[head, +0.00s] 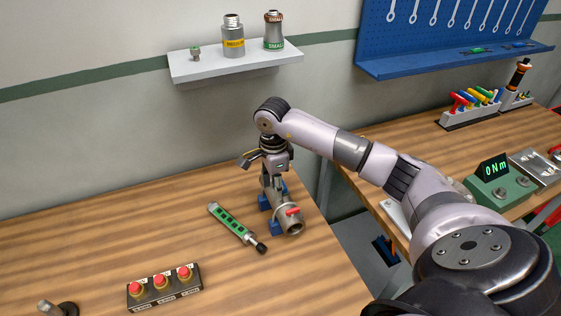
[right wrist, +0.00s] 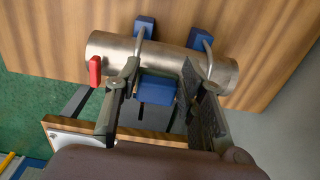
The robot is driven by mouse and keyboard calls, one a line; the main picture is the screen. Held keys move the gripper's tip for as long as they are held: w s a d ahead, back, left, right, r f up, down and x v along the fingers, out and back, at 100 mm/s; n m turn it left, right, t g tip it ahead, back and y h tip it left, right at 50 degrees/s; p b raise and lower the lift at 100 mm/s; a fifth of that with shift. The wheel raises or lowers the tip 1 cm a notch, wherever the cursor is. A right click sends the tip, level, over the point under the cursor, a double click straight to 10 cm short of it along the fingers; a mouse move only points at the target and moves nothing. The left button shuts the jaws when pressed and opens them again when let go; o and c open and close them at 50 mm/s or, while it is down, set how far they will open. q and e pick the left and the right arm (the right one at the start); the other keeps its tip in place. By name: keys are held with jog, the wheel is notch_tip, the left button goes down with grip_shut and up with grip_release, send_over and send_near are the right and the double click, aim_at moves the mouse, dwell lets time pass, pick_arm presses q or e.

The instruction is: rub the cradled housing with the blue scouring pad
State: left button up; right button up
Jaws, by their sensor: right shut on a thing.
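The housing (head: 291,226) is a metal pipe with a red tab, lying in a cradle with blue blocks (head: 265,202) near the table's right end. The housing (right wrist: 110,55) crosses the upper part of the right wrist view, with two blue-tipped cradle arms (right wrist: 145,26) on its far side. My right gripper (head: 273,180) is directly above the housing, pointing down. In the right wrist view its fingers are shut on the blue scouring pad (right wrist: 157,90), which overlaps the housing's near side. I cannot tell whether pad and housing touch. My left gripper is out of view.
A green torque wrench (head: 236,226) lies left of the housing. A box with red buttons (head: 164,287) stands at the front left. A wall shelf (head: 236,64) holds two canisters and a small fitting. A gap separates this table from the right bench.

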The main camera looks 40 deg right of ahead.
jog(key=shift+s+d+r+p, duration=0.1)
jog(key=shift+d+r+p, duration=0.1)
jog(key=shift+r, duration=0.3)
jog(key=shift+s+d+r+p, duration=0.1)
jog(key=shift+r+p, duration=0.1)
jog(key=shift+r, duration=0.65)
jog(key=shift+w+a+r+p, duration=0.2)
jog(key=shift+r+p, duration=0.35)
jog(key=shift+r, duration=0.15)
jog(key=shift+s+r+p, duration=0.1)
jog(key=shift+r+p, duration=0.2)
jog(key=shift+r, duration=0.4)
pick_arm(q)
jog(key=r, duration=0.1)
jog(key=s+r, duration=0.1)
jog(key=r, duration=0.1)
jog(key=shift+d, duration=0.15)
jog(key=shift+f, duration=0.1)
pick_arm(e)
jog(key=shift+f, duration=0.1)
